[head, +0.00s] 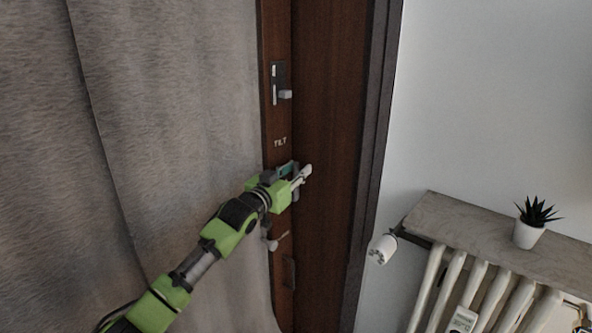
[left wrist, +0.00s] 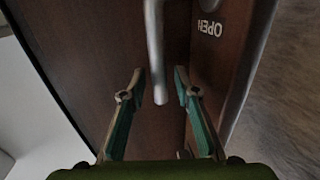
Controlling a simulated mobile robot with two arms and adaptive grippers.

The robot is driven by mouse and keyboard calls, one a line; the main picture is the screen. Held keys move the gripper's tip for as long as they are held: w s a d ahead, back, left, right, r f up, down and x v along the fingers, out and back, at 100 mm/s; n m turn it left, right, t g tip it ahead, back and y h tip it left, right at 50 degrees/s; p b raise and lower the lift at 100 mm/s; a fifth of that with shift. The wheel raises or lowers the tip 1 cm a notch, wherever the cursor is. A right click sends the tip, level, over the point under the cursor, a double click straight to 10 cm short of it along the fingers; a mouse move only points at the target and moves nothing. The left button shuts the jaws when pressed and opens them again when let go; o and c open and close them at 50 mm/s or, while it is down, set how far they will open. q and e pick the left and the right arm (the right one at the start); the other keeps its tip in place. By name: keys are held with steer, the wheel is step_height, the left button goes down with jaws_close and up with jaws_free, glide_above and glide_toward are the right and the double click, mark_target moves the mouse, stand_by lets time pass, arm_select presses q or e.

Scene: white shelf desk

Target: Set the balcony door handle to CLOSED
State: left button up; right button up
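The brown balcony door (head: 325,120) stands beside the curtain. My left gripper (head: 297,177) is at the door's edge strip, just below the "TILT" label (head: 281,141). In the left wrist view, the silver door handle (left wrist: 155,45) comes down from the top, and its free end lies between the two spread fingers (left wrist: 159,74). Gaps show on both sides of the handle, so the gripper is open around it. An "OPEN" label (left wrist: 209,28) shows upside down to the right. In the head view my gripper hides most of the handle. My right gripper is out of view.
A grey curtain (head: 170,120) hangs left of the door. A small lock fitting (head: 280,84) sits above on the door edge. To the right are a radiator (head: 495,290) under a stone shelf (head: 455,222), a white valve knob (head: 382,248) and a potted plant (head: 527,233).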

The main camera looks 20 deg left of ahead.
arm_select(q)
jaws_close()
steer(key=shift+s+f+b, duration=0.15)
steer(key=shift+f+b, duration=0.05)
steer(key=shift+b, duration=0.25)
steer(key=shift+s+a+f+n+t+b, duration=0.3)
steer(key=shift+s+t+b, duration=0.7)
steer(key=shift+b, duration=1.7)
steer(key=shift+s+a+f+n+t+b, duration=0.5)
steer(key=shift+t+b, duration=0.85)
steer(key=shift+b, duration=1.35)
steer(key=shift+s+a+n+t+b, duration=0.25)
steer(key=shift+s+t+b, duration=0.85)
steer(key=shift+b, duration=1.6)
steer(key=shift+d, duration=0.1)
